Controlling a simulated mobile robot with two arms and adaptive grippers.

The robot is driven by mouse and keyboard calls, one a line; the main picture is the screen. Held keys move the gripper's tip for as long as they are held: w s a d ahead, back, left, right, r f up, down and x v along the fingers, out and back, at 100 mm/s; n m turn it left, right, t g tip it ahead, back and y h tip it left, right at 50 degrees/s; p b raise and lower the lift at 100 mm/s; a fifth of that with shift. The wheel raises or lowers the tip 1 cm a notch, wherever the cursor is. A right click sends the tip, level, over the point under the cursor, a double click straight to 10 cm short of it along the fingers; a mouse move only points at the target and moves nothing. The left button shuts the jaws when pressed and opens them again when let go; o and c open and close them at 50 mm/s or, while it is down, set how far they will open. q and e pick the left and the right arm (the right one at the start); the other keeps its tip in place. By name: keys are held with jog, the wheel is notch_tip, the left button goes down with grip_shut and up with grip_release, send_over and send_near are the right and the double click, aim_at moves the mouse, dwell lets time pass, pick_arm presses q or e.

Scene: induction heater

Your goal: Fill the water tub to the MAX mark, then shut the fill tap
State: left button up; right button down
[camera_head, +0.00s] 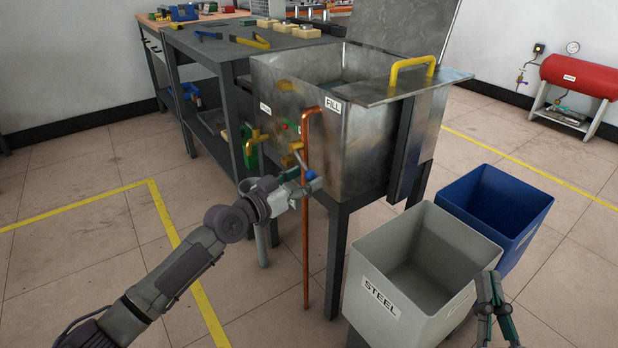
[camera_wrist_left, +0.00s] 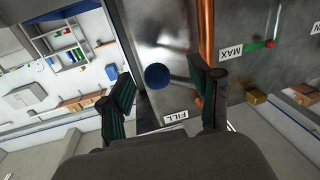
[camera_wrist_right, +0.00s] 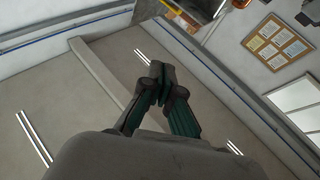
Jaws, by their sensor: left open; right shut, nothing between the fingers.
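The grey metal water tub (camera_head: 365,150) stands on dark legs, with FILL (camera_head: 333,104) and a smaller label on it. A copper pipe (camera_head: 306,220) runs down its front. A blue knob (camera_head: 311,175) is beside the pipe. My left gripper (camera_head: 300,184) is at this knob; in the left wrist view the blue knob (camera_wrist_left: 157,75) lies between and beyond the open fingers (camera_wrist_left: 167,92). There, a red piece (camera_wrist_left: 270,43) is next to the MAX label (camera_wrist_left: 231,51). The water level is unclear. My right gripper (camera_head: 490,278) is shut and empty near the grey bin; its fingertips (camera_wrist_right: 157,72) meet.
A grey STEEL bin (camera_head: 385,325) and a blue bin (camera_head: 520,245) stand right of the tub. A lid with a yellow handle (camera_head: 412,66) partly covers the tub. A dark workbench (camera_head: 215,48) with tools is behind. The floor at left is clear.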

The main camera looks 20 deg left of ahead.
pick_arm(q)
jog(key=shift+x, duration=0.9)
